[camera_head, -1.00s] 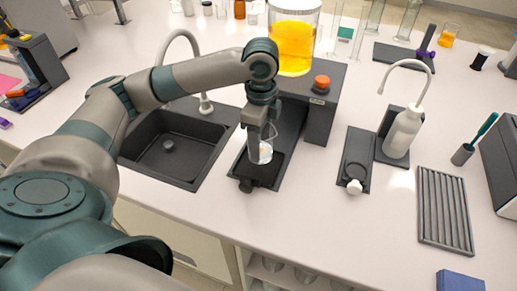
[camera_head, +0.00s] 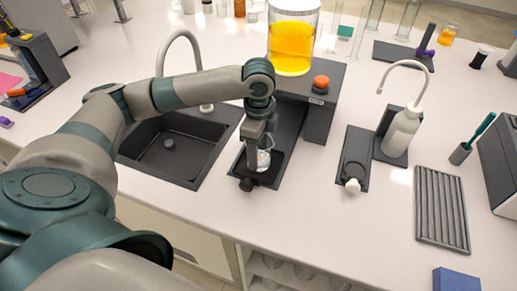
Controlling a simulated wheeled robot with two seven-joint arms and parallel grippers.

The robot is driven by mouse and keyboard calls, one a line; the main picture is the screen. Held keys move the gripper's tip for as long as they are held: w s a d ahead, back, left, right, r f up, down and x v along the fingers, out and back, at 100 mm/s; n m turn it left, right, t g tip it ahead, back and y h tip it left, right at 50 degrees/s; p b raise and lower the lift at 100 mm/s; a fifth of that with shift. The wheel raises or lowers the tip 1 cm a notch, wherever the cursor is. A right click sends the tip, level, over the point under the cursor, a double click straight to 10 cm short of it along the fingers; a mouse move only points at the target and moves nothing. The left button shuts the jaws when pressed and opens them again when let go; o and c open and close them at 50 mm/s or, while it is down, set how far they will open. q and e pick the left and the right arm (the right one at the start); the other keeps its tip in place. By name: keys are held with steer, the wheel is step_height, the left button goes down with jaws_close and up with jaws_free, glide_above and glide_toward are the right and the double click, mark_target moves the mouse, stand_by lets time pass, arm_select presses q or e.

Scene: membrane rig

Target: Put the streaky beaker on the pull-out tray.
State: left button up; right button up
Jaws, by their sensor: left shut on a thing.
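The beaker (camera_head: 264,160) is small and clear, with whitish marks on its glass. My left gripper (camera_head: 260,150) is shut on it, coming from above, and partly hides it. The beaker stands upright over the dark pull-out tray (camera_head: 243,173), which juts forward from the black rig with the orange knob. I cannot tell whether the beaker's base touches the tray. My right gripper is not in view.
A black sink (camera_head: 165,150) with a grey tap (camera_head: 192,50) lies to the left. A vessel of orange liquid (camera_head: 292,45) tops the rig. A wash bottle (camera_head: 401,132), a small dark stand (camera_head: 355,160) and a ribbed rack (camera_head: 441,210) are on the right.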

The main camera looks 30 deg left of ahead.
arm_select(q)
steer(key=o, duration=1.1)
steer(key=shift+f, duration=0.15)
step_height(320, 180, up, 12)
steer(key=shift+r+b, duration=0.2)
steer(key=shift+b, duration=0.95)
